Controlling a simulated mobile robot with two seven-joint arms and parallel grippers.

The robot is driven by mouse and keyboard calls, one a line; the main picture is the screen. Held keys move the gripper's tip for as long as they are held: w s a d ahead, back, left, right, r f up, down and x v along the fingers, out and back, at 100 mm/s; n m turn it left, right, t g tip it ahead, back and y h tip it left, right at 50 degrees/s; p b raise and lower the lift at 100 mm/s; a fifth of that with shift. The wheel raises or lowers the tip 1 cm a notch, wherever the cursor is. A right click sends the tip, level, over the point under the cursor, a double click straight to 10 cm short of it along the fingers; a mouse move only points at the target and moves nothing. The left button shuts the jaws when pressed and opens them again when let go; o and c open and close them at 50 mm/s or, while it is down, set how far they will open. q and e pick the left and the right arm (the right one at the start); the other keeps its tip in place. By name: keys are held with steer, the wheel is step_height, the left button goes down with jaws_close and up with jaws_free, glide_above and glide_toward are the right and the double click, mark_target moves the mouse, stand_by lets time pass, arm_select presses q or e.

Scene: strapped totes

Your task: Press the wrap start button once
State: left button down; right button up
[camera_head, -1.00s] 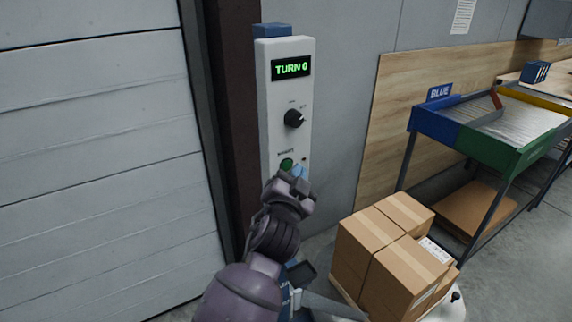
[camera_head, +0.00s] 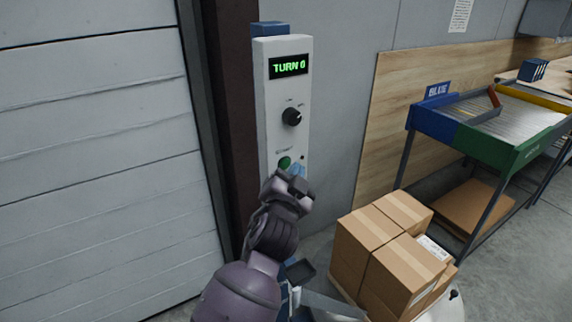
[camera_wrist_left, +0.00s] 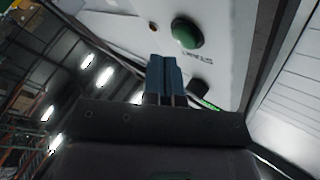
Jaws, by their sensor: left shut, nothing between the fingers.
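The green start button (camera_head: 284,163) sits low on a white control post (camera_head: 274,95). The post has a black knob (camera_head: 291,117) and a display (camera_head: 289,66) reading "TURN 0". My left gripper (camera_head: 299,173) is just below and to the right of the button, in front of the post. In the left wrist view, the left gripper's blue fingers (camera_wrist_left: 165,76) are together and empty, pointing at the panel, and the green button (camera_wrist_left: 187,32) is beyond their tips, apart from them. My right gripper is in no view.
Stacked cardboard boxes (camera_head: 394,243) stand on a pallet to the right of the post. A sorting table (camera_head: 436,122) with blue and green sides is farther right. A ribbed grey door (camera_head: 95,150) fills the left.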

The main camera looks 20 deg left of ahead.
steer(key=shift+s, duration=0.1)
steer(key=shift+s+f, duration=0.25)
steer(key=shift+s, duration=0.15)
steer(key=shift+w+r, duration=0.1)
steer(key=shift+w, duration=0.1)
arm_select(q)
steer(key=shift+w+a, duration=0.25)
steer(key=shift+a, duration=0.1)
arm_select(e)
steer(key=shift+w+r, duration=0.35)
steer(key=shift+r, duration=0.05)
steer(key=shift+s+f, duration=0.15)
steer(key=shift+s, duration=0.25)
arm_select(q)
steer(key=shift+w+a, duration=0.15)
